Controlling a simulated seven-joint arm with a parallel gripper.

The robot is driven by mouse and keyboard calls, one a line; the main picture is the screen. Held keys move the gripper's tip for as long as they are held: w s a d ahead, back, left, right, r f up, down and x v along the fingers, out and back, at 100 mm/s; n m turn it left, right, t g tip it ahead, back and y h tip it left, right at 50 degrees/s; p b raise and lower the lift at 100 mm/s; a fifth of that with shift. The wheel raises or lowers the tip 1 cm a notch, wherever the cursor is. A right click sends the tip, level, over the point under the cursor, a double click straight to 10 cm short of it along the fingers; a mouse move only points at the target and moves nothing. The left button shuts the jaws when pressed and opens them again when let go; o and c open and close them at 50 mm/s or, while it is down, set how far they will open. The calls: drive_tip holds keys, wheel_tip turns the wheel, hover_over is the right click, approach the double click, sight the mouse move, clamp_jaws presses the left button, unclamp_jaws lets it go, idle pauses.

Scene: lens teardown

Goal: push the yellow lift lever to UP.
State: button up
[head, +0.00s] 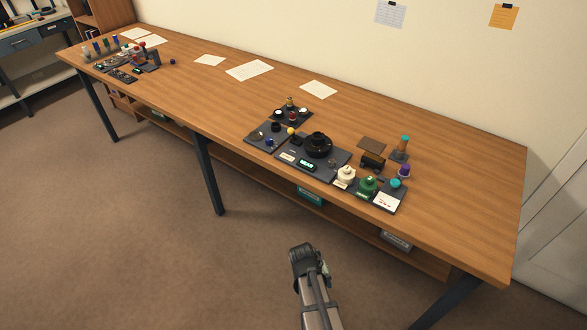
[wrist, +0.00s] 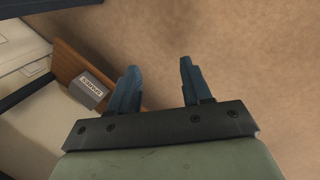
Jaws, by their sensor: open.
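A lever with a yellow knob (head: 291,131) stands on the dark base plate (head: 285,157) at the left of the lens station on the bench. I cannot read any UP mark beside it from here. A black round lens part (head: 318,145) sits just right of the lever. My gripper shows in the wrist view (wrist: 158,85) with its two blue-grey fingers apart and nothing between them. It is over the floor, in front of the bench and well away from the lever. In the head view my arm's end (head: 303,258) is below the bench's front edge.
The wooden bench (head: 220,100) runs across the view. Right of the lens part stand a white part (head: 346,175), a green part (head: 367,186) and a teal-topped post (head: 402,145). A grey box (wrist: 88,90) is on the lower shelf. Loose papers (head: 249,70) lie behind.

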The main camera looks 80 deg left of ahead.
drive_tip(key=s+a+r+n+t+y, duration=0.2)
drive_tip(key=s+a+r+n, duration=0.2)
drive_tip(key=s+a+r, duration=0.5)
drive_tip(key=s+a+r+n+t+y, duration=0.25)
drive_tip(key=s+a+r, duration=0.35)
drive_tip(key=a, duration=0.5)
drive_tip(key=a+r+n+t+y, duration=0.1)
drive_tip(key=a+r+n, duration=0.1)
drive_tip(key=a+r, duration=0.1)
drive_tip(key=a+r+n+t+y, duration=0.1)
drive_tip(key=a+r+n, duration=0.1)
drive_tip(key=a+r, duration=0.1)
drive_tip(key=a+r+n+t+y, duration=0.1)
drive_tip(key=a+r+n+t, duration=0.1)
drive_tip(key=a, duration=0.3)
drive_tip(key=shift+a+r, duration=0.2)
drive_tip(key=shift+r, duration=0.6)
drive_tip(key=n+t+y, duration=0.2)
drive_tip(key=n+t, duration=0.2)
drive_tip(key=n, duration=0.7)
approach(291, 131)
drive_tip(key=x, duration=1)
drive_tip(key=shift+a+f, duration=0.4)
drive_tip(key=shift+a, duration=0.05)
drive_tip(key=shift+c, duration=0.4)
clamp_jaws()
